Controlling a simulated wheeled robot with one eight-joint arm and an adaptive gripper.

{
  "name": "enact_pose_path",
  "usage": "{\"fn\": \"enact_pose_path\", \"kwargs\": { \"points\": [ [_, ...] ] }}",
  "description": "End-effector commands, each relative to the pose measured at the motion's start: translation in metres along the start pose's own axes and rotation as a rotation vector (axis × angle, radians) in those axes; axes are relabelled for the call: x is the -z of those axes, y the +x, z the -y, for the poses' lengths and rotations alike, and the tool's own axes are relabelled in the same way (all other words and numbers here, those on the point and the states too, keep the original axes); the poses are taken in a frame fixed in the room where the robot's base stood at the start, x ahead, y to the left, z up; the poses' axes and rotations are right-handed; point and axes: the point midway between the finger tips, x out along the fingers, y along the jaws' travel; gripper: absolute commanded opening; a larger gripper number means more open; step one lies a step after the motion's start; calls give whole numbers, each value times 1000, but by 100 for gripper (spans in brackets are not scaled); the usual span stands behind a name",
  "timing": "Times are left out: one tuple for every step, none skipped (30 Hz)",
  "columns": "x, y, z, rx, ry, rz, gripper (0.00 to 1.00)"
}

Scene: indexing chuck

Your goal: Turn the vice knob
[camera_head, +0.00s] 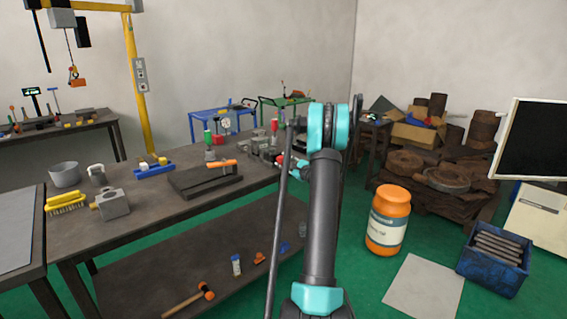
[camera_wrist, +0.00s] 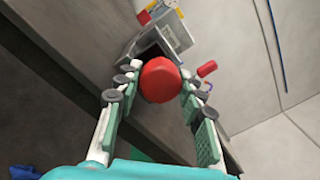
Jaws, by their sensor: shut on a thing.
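A round red knob (camera_wrist: 160,80) sits in the middle of the wrist view, with a grey metal body (camera_wrist: 172,38) just beyond it. My gripper (camera_wrist: 157,76) has one finger on each side of the knob and is shut on it. The knob hides the shaft behind it. In the head view my arm covers most of my gripper, at the right end of the dark workbench (camera_head: 150,207). Grey vice-like parts (camera_head: 262,151) with red pieces show just left of my arm there.
A small red handle (camera_wrist: 207,69) stands close beside my right finger. On the bench are a dark flat block (camera_head: 205,180), a grey block with a brass end (camera_head: 114,205), and a yellow brush (camera_head: 66,203). An orange jar (camera_head: 388,220) stands on the floor to the right.

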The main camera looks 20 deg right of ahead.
Motion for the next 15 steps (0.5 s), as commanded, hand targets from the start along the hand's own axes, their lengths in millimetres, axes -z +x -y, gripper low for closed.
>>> {"fn": "enact_pose_path", "kwargs": {
  "points": [
    [0, 0, 0, 0, -44, 1, 10],
    [0, 0, 0, 0, -72, 2, 10],
    [0, 0, 0, 0, -110, 4, 10],
    [0, 0, 0, 0, -138, 4, 10],
    [1, 0, 0, 0, -167, 5, 10],
    [1, 0, 0, 0, -205, 7, 10],
    [1, 0, 0, 0, -233, 8, 10],
    [1, 0, 0, 0, -262, 9, 10],
    [1, 0, 0, 0, -300, 10, 10],
    [1, 0, 0, 0, -328, 11, 10],
    [1, 0, 0, 0, -356, 12, 10],
    [1, 0, 0, 0, -395, 13, 10],
    [1, 0, 0, 0, -423, 14, 10],
    [1, 0, 0, 0, -451, 15, 10],
    [1, 0, 0, -1, -490, 17, 10]
  ]
}}
